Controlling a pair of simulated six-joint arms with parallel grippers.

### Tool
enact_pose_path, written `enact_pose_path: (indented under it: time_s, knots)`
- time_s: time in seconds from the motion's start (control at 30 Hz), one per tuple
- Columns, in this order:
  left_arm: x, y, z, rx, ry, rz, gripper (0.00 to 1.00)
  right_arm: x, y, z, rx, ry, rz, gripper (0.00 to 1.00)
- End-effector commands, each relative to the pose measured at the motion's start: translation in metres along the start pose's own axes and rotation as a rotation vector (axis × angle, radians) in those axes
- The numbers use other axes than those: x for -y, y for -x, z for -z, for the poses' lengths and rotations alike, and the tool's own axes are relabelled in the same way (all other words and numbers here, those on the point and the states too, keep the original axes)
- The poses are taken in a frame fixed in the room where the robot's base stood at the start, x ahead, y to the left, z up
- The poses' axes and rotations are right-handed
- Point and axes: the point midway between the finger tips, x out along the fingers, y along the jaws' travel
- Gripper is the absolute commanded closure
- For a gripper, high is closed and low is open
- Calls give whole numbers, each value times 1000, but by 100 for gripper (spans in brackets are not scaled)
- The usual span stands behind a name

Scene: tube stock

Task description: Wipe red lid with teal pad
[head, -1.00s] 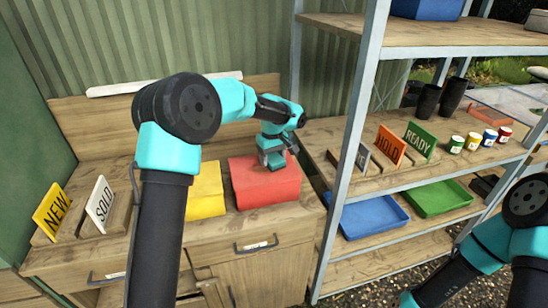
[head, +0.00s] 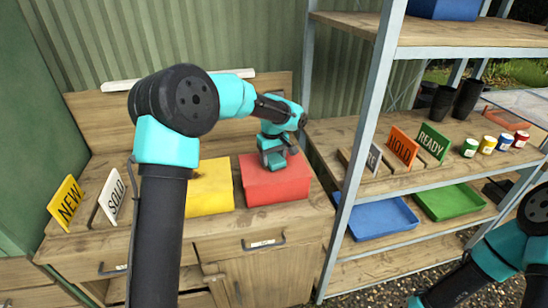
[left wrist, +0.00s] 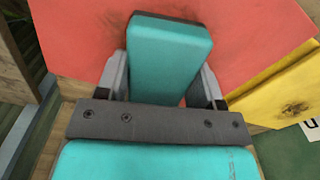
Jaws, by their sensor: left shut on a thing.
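The red lid (head: 290,187) is the top of a red box on the wooden bench, right of the yellow box. Dark smudges show on the lid (left wrist: 240,45) in the left wrist view. My left gripper (head: 275,160) is over the lid and shut on the teal pad (left wrist: 168,55). The pad is at the lid's surface; I cannot tell whether it touches. The gripper hides part of the lid. My right arm shows at the lower right of the head view, but its gripper is out of view.
A yellow box (head: 210,187) stands close beside the red one and has a dark smudge in the wrist view. NEW (head: 66,203) and SOLD (head: 111,196) signs stand at the left. A shelf post (head: 362,140) rises right of the bench, with a blue tray (head: 378,218) beyond.

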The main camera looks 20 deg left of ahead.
Motion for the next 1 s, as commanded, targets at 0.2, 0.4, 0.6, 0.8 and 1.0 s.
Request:
enact_pose_path:
  time_s: [0.2,0.4,0.6,0.8,1.0]
  knots:
    - [8,-1,2,3,1,3,58,0,0,0,0,0,0,100]
    - [21,0,5,3,1,3,58,0,0,0,0,0,0,100]
    - [32,1,8,2,1,2,58,0,0,0,0,0,0,100]
    - [34,1,9,2,0,2,58,0,0,0,0,0,0,100]
    - [34,1,9,1,0,2,58,0,0,0,0,0,0,100]
